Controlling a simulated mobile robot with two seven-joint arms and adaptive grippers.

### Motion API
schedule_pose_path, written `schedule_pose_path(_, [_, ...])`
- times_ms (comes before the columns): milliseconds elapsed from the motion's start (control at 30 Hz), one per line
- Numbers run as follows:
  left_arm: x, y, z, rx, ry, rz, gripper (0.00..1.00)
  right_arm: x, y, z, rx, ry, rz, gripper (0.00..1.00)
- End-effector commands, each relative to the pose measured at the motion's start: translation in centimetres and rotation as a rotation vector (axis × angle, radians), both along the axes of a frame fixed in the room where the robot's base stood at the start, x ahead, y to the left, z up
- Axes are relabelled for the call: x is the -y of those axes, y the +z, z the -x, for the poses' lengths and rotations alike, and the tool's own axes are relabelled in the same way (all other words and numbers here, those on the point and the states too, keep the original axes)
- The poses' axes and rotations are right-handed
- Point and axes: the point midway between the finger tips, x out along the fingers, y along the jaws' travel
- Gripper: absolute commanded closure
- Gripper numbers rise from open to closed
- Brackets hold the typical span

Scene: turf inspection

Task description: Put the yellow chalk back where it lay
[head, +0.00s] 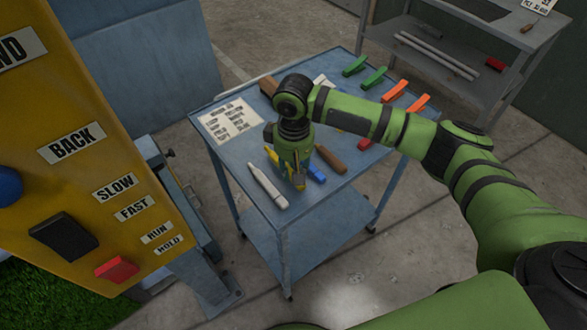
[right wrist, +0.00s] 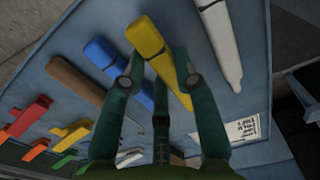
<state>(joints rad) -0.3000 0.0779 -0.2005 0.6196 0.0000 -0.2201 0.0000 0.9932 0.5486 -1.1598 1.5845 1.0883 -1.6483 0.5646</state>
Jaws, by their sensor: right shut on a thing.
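The yellow chalk (right wrist: 150,45) is between the two fingers of my right gripper (right wrist: 155,75) in the right wrist view, and the gripper is shut on it. In the head view my right gripper (head: 297,178) points down over the near part of the blue table (head: 245,163). There it hides most of the yellow chalk (head: 271,155). The chalk is low over the tabletop, between the white chalk (head: 267,187) and the blue chalk (head: 315,173). I cannot tell whether it touches the table. My left gripper is not in view.
A brown stick (head: 330,158) lies beyond the blue chalk. A printed sheet (head: 229,118) lies at the table's left. Several green, orange and red pieces (head: 394,92) lie along the right side. A yellow control panel (head: 95,130) stands at left, a grey shelf (head: 450,50) behind.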

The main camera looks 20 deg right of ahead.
Motion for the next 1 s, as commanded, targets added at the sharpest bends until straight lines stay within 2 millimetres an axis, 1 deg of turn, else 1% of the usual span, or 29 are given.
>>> schedule_pose_path(33, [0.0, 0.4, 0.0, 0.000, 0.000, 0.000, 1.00, 0.0, -0.5, 0.0, -0.003, -0.001, 0.001, 0.97])
schedule_pose_path(133, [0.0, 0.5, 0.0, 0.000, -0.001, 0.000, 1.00, 0.0, -1.4, 0.0, 0.000, 0.001, 0.001, 0.97])
schedule_pose_path(500, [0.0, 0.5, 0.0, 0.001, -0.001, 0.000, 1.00, 0.0, -1.8, 0.0, 0.000, -0.001, -0.001, 0.97])
schedule_pose_path(533, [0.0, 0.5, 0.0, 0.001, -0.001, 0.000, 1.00, 0.0, -1.8, 0.0, 0.001, 0.000, 0.000, 0.58])
schedule_pose_path(567, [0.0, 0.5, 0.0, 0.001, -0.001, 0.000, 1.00, 0.0, -1.8, 0.0, 0.001, 0.000, 0.000, 0.46])
schedule_pose_path(867, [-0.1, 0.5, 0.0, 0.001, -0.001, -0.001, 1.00, 0.0, -1.8, 0.0, 0.001, 0.000, 0.000, 0.46])
schedule_pose_path(1000, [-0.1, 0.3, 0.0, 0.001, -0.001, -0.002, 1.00, 0.0, -1.1, -0.1, 0.003, 0.001, -0.001, 0.46])
